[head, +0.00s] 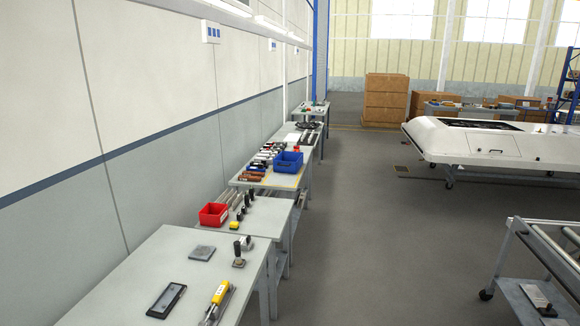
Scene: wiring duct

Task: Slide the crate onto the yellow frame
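Thin yellow lines (298,181) show on the tabletop in front of and to the right of the crate. They may be the yellow frame, but they are too small to tell its full outline. I cannot tell whether the crate overlaps it. Neither of my grippers is in view, and nothing is seen touching the crate.
Grey benches line the wall. The nearest bench (150,262) holds a dark tablet (167,300) and a yellow tool (219,293). A red bin (213,214) stands behind it. Open floor (365,230) lies right of the benches. A roller cart (540,265) stands at right.

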